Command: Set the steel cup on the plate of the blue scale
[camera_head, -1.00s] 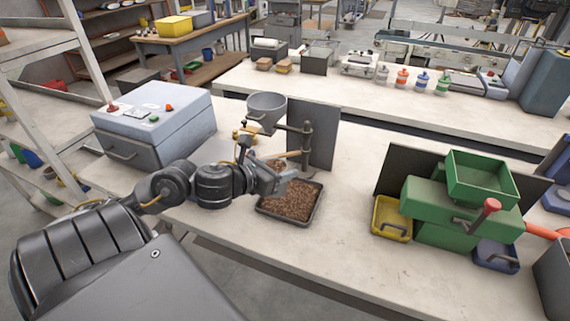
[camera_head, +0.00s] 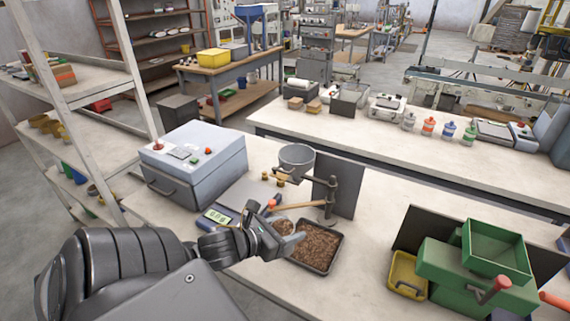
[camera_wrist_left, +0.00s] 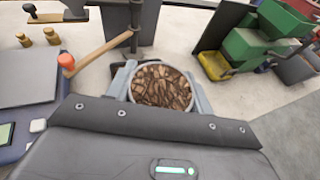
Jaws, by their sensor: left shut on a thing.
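My left gripper (camera_head: 282,236) is shut on the steel cup (camera_wrist_left: 162,68), whose round rim shows between the two fingers in the left wrist view. The cup is filled with brown pellets and looks upright. In the head view the cup (camera_head: 284,227) is small and partly hidden by the gripper, at the left edge of the pellet tray. The blue scale (camera_head: 217,217) lies to the left of the gripper, with a grey plate (camera_wrist_left: 28,91) and a lit green display. Nothing lies on the visible part of the plate. My right gripper is not in view.
A black tray of pellets (camera_head: 333,258) is right of the gripper. Brass weights (camera_wrist_left: 37,37) stand beyond the plate. A grey-blue box (camera_head: 195,165) is behind the scale.

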